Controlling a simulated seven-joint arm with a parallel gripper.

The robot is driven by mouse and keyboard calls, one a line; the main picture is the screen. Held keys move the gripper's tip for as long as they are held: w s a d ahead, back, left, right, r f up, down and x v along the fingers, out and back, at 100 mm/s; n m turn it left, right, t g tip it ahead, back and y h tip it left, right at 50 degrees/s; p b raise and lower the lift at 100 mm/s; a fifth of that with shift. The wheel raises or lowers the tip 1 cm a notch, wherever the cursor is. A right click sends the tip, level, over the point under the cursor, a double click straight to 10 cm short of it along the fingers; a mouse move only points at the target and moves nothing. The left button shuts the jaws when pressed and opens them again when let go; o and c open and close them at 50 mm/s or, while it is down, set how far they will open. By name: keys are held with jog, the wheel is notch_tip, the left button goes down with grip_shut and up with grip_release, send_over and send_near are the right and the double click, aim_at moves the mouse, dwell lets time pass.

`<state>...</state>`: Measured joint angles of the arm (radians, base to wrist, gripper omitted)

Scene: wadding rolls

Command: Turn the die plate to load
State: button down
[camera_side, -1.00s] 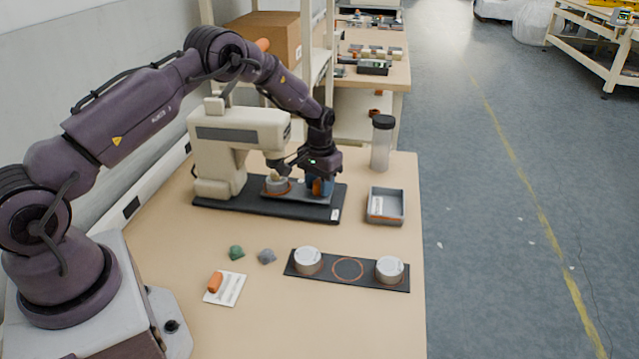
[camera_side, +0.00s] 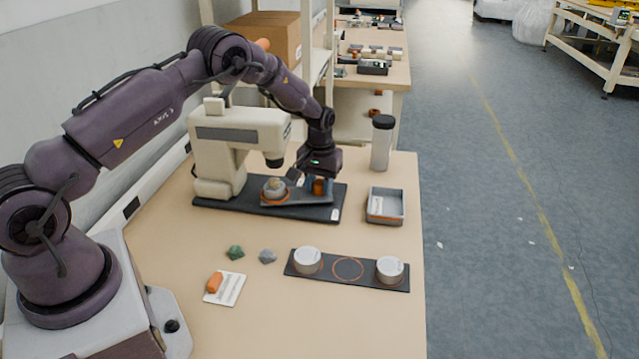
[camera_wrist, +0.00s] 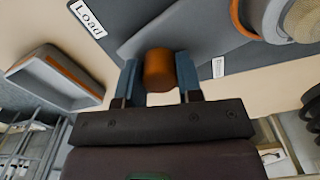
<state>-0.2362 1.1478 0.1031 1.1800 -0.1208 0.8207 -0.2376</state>
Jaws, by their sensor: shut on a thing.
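The die plate (camera_side: 303,198) is a grey arm over the black base of the press; it also shows in the wrist view (camera_wrist: 160,36). An orange upright handle (camera_wrist: 159,70) stands on it. My gripper (camera_side: 318,187) has its blue fingers closed around this handle, one on each side. At the plate's other end, an orange-ringed die (camera_side: 275,193) holds a tan piece, in front of and below the press head (camera_side: 275,160). The base carries a white "Load" label (camera_wrist: 87,18) and a second small label (camera_wrist: 218,67) too small to read.
A grey open tray (camera_side: 386,206) and a clear dark-lidded jar (camera_side: 382,145) stand to the right. In front lie a dark strip with two round tins (camera_side: 348,285), green and grey lumps (camera_side: 236,253), and a card with an orange piece (camera_side: 224,289). The tabletop between is clear.

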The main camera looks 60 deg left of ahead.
jog(key=shift+n, duration=3.9)
jog(key=shift+r+n, duration=0.1)
jog(key=shift+n, duration=3.5)
jog(key=c, duration=0.8)
grip_release()
notch_tip(320, 180, up, 13)
jog(key=shift+f, duration=0.1)
